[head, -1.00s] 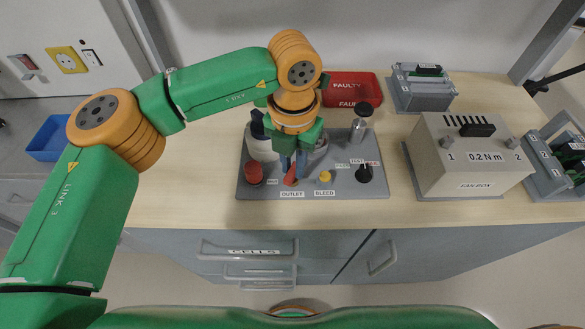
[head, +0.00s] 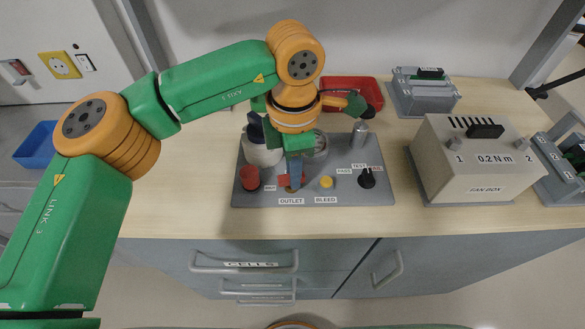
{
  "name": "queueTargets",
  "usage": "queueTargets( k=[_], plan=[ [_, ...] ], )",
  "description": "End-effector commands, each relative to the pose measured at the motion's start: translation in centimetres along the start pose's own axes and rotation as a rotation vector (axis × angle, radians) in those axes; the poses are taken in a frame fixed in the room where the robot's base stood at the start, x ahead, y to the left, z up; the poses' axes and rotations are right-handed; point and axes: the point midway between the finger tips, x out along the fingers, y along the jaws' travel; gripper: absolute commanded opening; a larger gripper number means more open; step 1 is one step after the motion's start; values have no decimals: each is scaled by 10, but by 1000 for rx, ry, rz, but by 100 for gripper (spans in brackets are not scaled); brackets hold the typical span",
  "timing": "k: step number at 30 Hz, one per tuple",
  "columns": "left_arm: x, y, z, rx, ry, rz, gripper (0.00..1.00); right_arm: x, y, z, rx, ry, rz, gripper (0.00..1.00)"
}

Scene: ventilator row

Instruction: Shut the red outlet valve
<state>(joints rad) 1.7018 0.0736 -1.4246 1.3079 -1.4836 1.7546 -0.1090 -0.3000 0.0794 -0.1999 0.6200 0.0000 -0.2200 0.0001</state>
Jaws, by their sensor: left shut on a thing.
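The red outlet valve (head: 283,181) sits on the grey panel (head: 345,196), just above the OUTLET label. Its red lever shows to the left of my fingers and points left; the rest of it is hidden behind them. My left gripper (head: 294,182) points down from above and is shut on the lever. My right gripper is not in view.
On the panel, a red knob (head: 249,178) stands left of the valve, with a yellow BLEED knob (head: 326,182) and a black selector knob (head: 367,178) to the right. A red FAULTY tray (head: 345,84) lies behind. The fan box (head: 470,165) stands at right.

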Motion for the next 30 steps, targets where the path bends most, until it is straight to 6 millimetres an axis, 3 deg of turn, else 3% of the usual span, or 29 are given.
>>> queueTargets(
  k=[12, 30],
  plan=[
    [0, -1, 1, 192, -4, 2, 0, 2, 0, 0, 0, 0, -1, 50],
    [0, -1, 1, 226, -3, 1, 0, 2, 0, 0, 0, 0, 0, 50]
  ],
)
